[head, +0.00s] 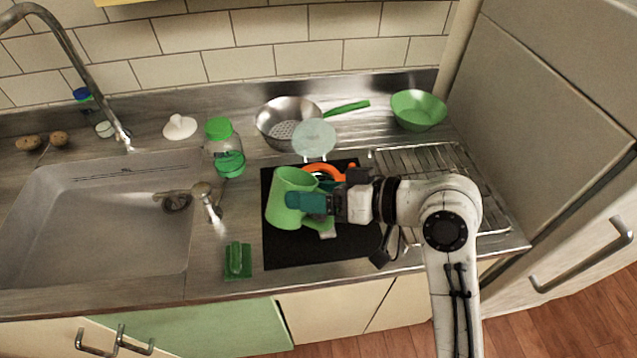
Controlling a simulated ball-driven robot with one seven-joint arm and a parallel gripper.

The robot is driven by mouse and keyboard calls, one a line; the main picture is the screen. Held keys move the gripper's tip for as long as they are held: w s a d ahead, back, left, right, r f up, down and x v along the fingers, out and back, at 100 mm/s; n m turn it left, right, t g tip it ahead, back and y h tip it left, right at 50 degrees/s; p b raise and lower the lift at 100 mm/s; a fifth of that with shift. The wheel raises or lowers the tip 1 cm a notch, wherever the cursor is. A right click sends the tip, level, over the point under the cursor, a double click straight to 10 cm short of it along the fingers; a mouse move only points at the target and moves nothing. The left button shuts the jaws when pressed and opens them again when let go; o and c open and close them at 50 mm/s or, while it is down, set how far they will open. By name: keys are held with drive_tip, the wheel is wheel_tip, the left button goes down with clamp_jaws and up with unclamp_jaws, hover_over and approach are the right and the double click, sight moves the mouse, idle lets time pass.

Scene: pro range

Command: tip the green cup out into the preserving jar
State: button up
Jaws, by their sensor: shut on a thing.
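My gripper (305,203), with teal fingers, is shut on the green cup (284,190), over the black mat (285,250). The cup looks close to upright, its rim toward the back; its inside cannot be made out. Whether its base touches the mat cannot be told. Just behind my gripper an orange ring (338,172) and a pale clear round lid (315,138) show, which look like the seal and raised lid of the preserving jar. The jar's body is mostly hidden by the cup and my gripper.
A glass jar with a green lid (222,150) stands behind left, near the tap. A steel colander (287,117) and a green bowl (418,108) stand at the back. A green sponge (238,260) lies at front left. The sink (90,235) is left, a drying rack (455,180) right.

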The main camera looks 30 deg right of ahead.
sight(288, 229)
drive_tip(key=a+f+n+b, duration=0.1)
drive_tip(key=s+a+f+n+h+b, duration=0.2)
drive_tip(key=a, duration=0.1)
drive_tip(key=shift+s+f+t+b, duration=0.1)
drive_tip(key=shift+f+t+b, duration=0.15)
drive_tip(key=shift+t+b, duration=0.15)
drive_tip(key=shift+s+a+f+n+h, duration=0.1)
drive_tip(key=shift+s+a+n+h, duration=0.2)
drive_tip(key=shift+a+n, duration=0.3)
drive_tip(key=shift+d+t, duration=0.1)
drive_tip(key=shift+t, duration=0.2)
